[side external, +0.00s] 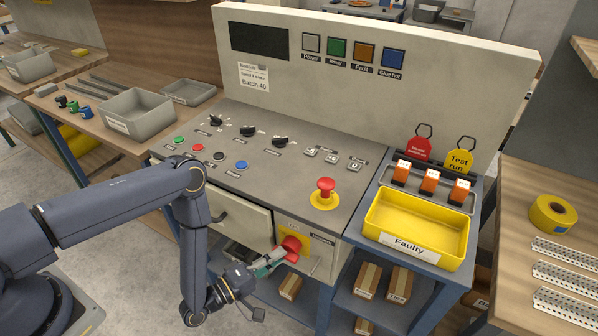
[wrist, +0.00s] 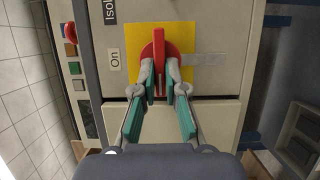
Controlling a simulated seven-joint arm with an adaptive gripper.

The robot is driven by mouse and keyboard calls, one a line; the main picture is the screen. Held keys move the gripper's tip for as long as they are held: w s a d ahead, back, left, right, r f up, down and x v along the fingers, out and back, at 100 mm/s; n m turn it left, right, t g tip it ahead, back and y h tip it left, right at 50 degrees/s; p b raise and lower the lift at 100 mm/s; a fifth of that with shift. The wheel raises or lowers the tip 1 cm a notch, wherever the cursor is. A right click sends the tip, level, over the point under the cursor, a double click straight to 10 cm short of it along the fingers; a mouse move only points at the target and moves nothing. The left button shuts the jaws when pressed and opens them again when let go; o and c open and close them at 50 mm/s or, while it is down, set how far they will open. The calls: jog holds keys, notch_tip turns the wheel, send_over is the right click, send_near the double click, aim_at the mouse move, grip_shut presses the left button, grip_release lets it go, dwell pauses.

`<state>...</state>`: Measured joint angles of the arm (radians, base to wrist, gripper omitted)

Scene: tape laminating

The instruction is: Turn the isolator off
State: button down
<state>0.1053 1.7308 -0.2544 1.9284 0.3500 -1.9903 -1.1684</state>
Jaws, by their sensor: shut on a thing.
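The isolator is a red rotary handle (side external: 291,245) on a yellow plate (side external: 292,233) on the front of the machine, below the control panel. In the wrist view the red handle (wrist: 159,48) sits on the yellow plate (wrist: 137,36), with an "On" label (wrist: 115,59) beside it. My gripper (side external: 274,258) is at the handle. In the wrist view my gripper (wrist: 160,75) is shut on the handle, one finger on each side of its bar. The fingertips hide part of the handle.
A drawer (side external: 240,221) left of the isolator stands partly open. A red emergency stop (side external: 325,187) is on the panel above. A yellow "Faulty" tray (side external: 415,225) stands at right. Small boxes (side external: 368,280) sit on the shelf below.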

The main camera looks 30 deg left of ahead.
dwell(0.3)
jog(key=c, duration=1.2)
grip_release()
jog(key=v, duration=1.2)
jog(key=shift+d, duration=0.1)
